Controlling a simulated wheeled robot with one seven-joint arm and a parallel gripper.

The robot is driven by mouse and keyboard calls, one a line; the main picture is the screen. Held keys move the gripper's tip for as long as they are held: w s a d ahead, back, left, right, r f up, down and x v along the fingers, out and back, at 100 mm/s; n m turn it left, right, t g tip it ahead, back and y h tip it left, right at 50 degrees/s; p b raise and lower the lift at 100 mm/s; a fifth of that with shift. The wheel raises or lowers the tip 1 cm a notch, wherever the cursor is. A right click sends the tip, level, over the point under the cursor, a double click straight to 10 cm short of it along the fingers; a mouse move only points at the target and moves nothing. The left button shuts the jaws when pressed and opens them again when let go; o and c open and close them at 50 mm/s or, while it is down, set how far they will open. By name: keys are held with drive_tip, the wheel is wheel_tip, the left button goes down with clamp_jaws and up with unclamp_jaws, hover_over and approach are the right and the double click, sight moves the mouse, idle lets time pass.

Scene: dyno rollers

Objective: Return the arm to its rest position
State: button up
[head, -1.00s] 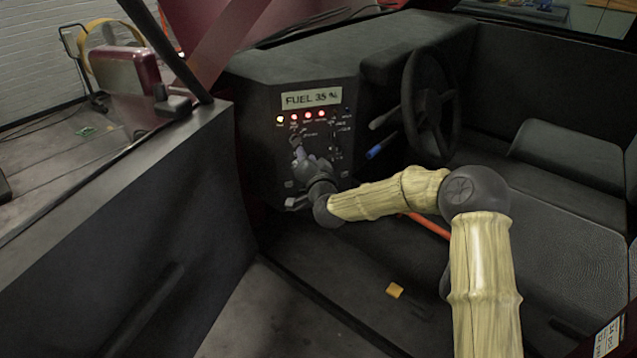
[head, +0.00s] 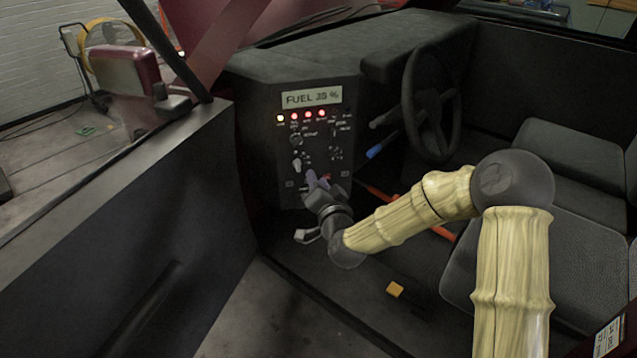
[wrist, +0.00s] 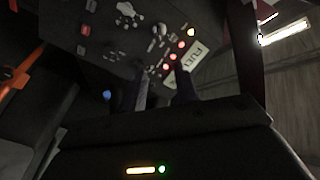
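My arm reaches from the right in the head view, its wooden-looking links bent at a dark elbow. My gripper (head: 318,178) is in front of the lower part of the dashboard panel (head: 290,160), pointing towards it. In the wrist view my gripper's two dark fingers (wrist: 164,92) stand apart with a gap between them, and I see nothing held. The panel (wrist: 120,62) shows upside down beyond them, with knobs and lit lamps. Whether a fingertip touches the panel cannot be told.
The steering wheel (head: 430,105) and a blue-tipped stalk (head: 375,152) are right of the panel. The door (head: 130,220) bounds the left. An orange bar (head: 440,231) lies behind my forearm; seats (head: 575,165) are at right. The floor has a small yellow block (head: 395,289).

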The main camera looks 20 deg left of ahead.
drive_tip(key=s+d+f+n+g+h, duration=0.2)
drive_tip(key=s+d+f+g+h, duration=0.1)
drive_tip(key=d, duration=0.6)
drive_tip(key=s+d+f+n+g+h, duration=0.2)
drive_tip(key=s+d+f+n+g, duration=0.15)
drive_tip(key=d, duration=0.55)
drive_tip(key=s+d+r+m+g+h, duration=0.1)
drive_tip(key=s+d+m+g+h, duration=0.35)
drive_tip(key=s+d, duration=1.2)
wheel_tip(320, 180, up, 24)
drive_tip(key=n+g+p, duration=0.1)
drive_tip(key=p, duration=2.2)
drive_tip(key=shift+s+f+n+g+p, duration=0.15)
drive_tip(key=shift+s+n+g+p, duration=0.05)
drive_tip(key=shift+n+g+p, duration=0.15)
